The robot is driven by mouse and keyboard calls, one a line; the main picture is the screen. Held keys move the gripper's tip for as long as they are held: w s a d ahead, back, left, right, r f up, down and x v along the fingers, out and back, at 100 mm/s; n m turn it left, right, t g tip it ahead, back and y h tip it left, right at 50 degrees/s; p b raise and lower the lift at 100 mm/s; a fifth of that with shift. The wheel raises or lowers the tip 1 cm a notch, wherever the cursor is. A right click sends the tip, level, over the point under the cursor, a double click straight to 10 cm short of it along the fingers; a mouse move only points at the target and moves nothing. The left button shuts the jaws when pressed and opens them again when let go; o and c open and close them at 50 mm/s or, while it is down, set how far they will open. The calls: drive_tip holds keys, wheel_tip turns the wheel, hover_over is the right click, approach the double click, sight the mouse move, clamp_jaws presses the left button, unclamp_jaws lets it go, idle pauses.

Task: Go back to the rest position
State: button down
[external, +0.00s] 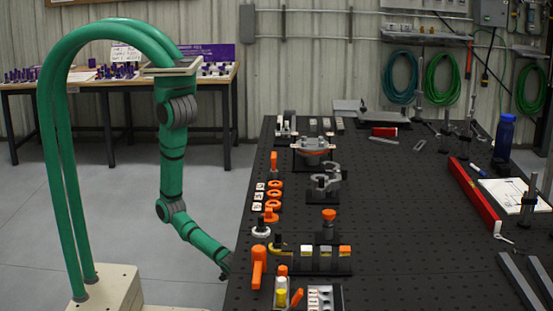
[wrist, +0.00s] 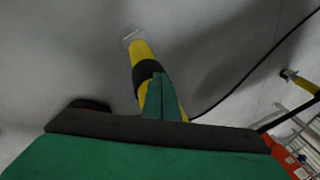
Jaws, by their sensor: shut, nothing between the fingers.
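My arm comes down from its mount in the external view, bends at the elbow and slants to the lower right. My gripper (external: 226,270) is at the arm's lower end, small and dark, beside the left edge of the black perforated table (external: 400,220). It is shut and holds nothing.
Orange and grey parts, including an orange handle (external: 259,266), stand along the table's left side near my gripper. A red bar (external: 473,193) and a blue bottle (external: 504,137) are farther right. A wooden-topped bench (external: 60,88) is behind. Grey floor (external: 205,230) left of the table is open.

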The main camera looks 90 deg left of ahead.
drive_tip(key=s+a+m+y, duration=0.1)
drive_tip(key=s+a, duration=0.4)
drive_tip(key=a, duration=0.5)
drive_tip(key=s+a+y, duration=0.1)
drive_tip(key=s+a, duration=0.4)
drive_tip(key=a, duration=0.5)
drive_tip(key=d+r+n+t+h, duration=0.1)
drive_tip(key=r+n+t, duration=0.3)
drive_tip(key=r, duration=1.4)
drive_tip(key=s+d+r+n+t+h, duration=0.1)
drive_tip(key=r+n+t, duration=0.3)
drive_tip(key=r, duration=1.5)
drive_tip(key=d+t+h, duration=0.1)
drive_tip(key=t, duration=0.2)
drive_tip(key=shift+s+d+t+h, duration=0.3)
drive_tip(key=shift+d, duration=0.05)
